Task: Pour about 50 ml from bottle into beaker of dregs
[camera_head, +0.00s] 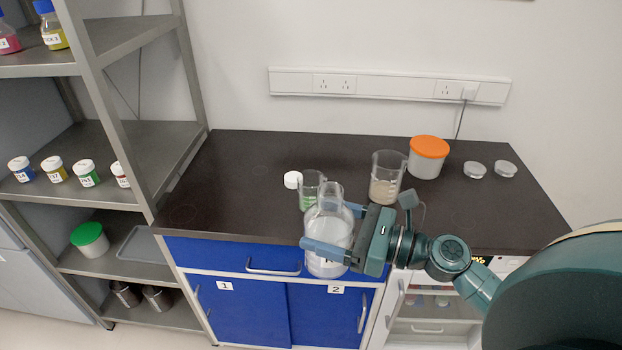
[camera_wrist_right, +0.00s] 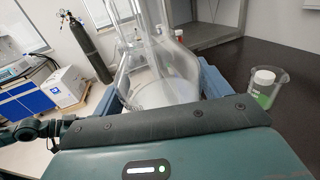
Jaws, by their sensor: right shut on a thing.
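A clear bottle (camera_head: 328,232) with whitish contents is upright in front of the counter's front edge. My right gripper (camera_head: 326,228) is shut on it, with blue fingers on both sides; the bottle (camera_wrist_right: 160,75) also fills the middle of the right wrist view. A larger beaker (camera_head: 386,180) with brownish dregs stands on the counter, behind and right of the bottle. A smaller beaker (camera_head: 309,185) with something green in it stands just behind the bottle, partly hidden by it; it also shows in the right wrist view (camera_wrist_right: 268,90). My left gripper is not in view.
An orange-lidded tub (camera_head: 428,157) stands right of the dregs beaker, with two small lidded dishes (camera_head: 475,169) further right. A metal shelf (camera_head: 150,140) with jars borders the left. The counter's left part is clear.

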